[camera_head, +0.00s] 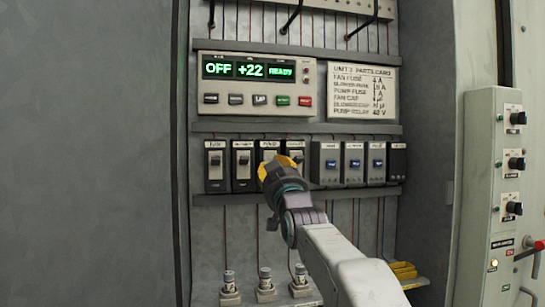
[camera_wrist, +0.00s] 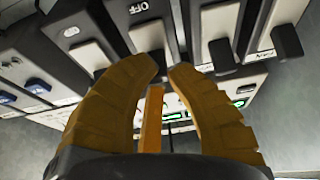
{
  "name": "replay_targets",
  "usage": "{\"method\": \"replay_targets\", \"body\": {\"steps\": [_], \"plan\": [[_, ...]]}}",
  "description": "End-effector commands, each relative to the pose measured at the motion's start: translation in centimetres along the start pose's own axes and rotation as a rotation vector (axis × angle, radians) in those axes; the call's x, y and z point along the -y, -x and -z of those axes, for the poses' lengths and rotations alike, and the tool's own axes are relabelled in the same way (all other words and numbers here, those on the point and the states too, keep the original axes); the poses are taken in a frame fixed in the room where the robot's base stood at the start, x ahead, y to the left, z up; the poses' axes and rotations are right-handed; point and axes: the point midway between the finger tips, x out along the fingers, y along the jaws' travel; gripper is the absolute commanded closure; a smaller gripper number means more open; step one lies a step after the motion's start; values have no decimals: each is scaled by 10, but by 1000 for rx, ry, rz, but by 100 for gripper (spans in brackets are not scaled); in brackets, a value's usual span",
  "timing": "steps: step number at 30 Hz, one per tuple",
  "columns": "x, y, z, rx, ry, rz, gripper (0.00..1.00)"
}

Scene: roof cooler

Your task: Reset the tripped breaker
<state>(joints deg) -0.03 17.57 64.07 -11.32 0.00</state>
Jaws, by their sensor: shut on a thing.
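The breakers stand in a row on the panel in the head view. The third from the left (camera_head: 268,150) is partly covered by my gripper (camera_head: 272,169). In the wrist view my gripper (camera_wrist: 166,70) has its two yellow fingers closed in around the dark toggle (camera_wrist: 173,32) of a breaker with a white plate (camera_wrist: 148,36) and an OFF mark above it. The fingertips hide the toggle's end. The first breaker (camera_head: 215,165) and second breaker (camera_head: 243,165) show fully. The fourth (camera_head: 296,157) is just right of my gripper.
A display panel (camera_head: 257,108) above reads OFF, +22 and READY. Several blue-switched modules (camera_head: 354,163) stand to the right. A parts card (camera_head: 362,92) is at the upper right. Fuses (camera_head: 265,278) stand on the shelf below. A control box (camera_head: 490,190) is at the far right.

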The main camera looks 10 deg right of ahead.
Motion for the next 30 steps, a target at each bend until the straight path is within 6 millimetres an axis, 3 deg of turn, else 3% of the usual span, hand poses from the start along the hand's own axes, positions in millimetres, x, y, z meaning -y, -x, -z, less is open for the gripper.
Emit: {"method": "replay_targets", "body": {"steps": [1, 10, 30], "plan": [[-2, -4, 12, 36, 1, -3, 100], [-2, -8, 20, 228, 1, -3, 100], [-2, -11, 19, 411, 0, -3, 100]]}}
